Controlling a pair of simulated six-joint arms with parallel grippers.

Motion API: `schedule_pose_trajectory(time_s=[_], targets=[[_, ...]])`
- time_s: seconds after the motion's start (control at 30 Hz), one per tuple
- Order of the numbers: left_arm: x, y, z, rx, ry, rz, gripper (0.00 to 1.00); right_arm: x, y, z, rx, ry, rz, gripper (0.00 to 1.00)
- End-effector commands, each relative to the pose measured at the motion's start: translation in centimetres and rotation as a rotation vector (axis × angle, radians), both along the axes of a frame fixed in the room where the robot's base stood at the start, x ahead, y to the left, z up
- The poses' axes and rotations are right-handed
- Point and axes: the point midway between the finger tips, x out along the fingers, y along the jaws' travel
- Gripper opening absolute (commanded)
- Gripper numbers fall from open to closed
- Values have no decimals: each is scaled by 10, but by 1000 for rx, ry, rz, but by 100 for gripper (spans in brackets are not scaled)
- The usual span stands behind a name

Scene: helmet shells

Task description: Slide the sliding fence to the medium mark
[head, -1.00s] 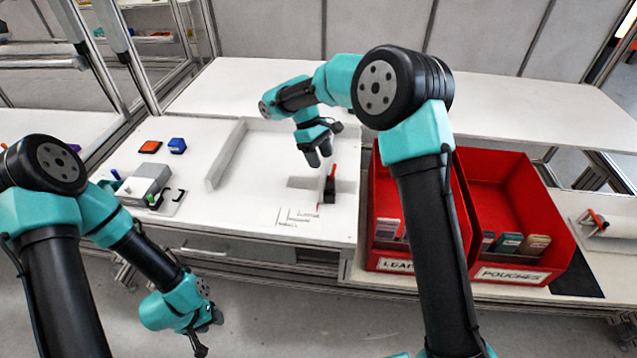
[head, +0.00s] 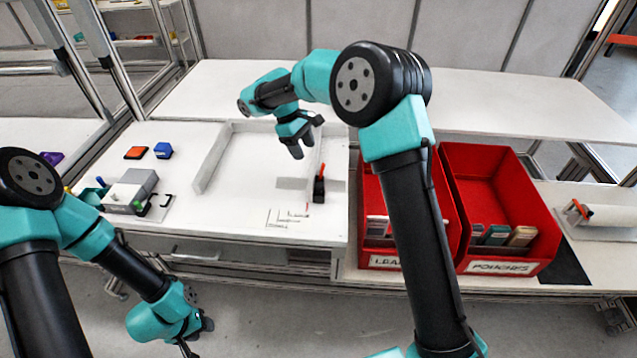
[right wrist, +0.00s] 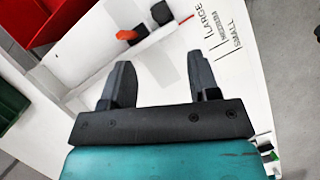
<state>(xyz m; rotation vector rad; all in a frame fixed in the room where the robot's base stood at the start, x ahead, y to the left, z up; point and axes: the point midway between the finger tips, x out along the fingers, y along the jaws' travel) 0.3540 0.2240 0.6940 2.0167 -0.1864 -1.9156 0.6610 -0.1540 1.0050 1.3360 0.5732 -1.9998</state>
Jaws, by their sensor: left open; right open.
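The sliding fence shows at the right of the white worktop as a thin white piece with a black block (head: 318,190) and an orange-red lever (head: 322,171). The black block (right wrist: 162,13) and orange lever (right wrist: 127,34) also show in the right wrist view. Printed size marks (head: 286,217) lie to its front left; the right wrist view reads LARGE, MEDIUM and SMALL (right wrist: 213,42). My right gripper (head: 297,152) is open and empty, above and behind the block, apart from it. My left gripper (head: 203,325) is low in front of the bench, away from the fence.
A white fixed wall (head: 212,158) borders the worktop's left and back. Two red bins (head: 500,190) with packs in them stand right of the worktop. A grey device (head: 130,190), an orange block (head: 136,153) and a blue block (head: 163,150) lie at the left.

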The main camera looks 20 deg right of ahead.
Motion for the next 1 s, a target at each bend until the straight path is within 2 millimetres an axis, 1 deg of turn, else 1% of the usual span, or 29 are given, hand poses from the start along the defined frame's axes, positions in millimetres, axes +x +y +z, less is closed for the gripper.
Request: schedule_pose_trajectory(time_s=[0.03,0.1,0.63,0.8,1.0], targets=[[0,0,0,0,0,0,43,-3,-3,-9,-1,3,1,55],[0,0,0,0,0,0,43,-6,-6,-20,0,3,1,55],[0,0,0,0,0,0,43,-30,-30,-102,0,4,1,55],[0,0,0,0,0,0,43,-34,-36,-118,0,2,1,55],[0,0,0,0,0,0,43,-35,-37,-123,1,0,1,55]])
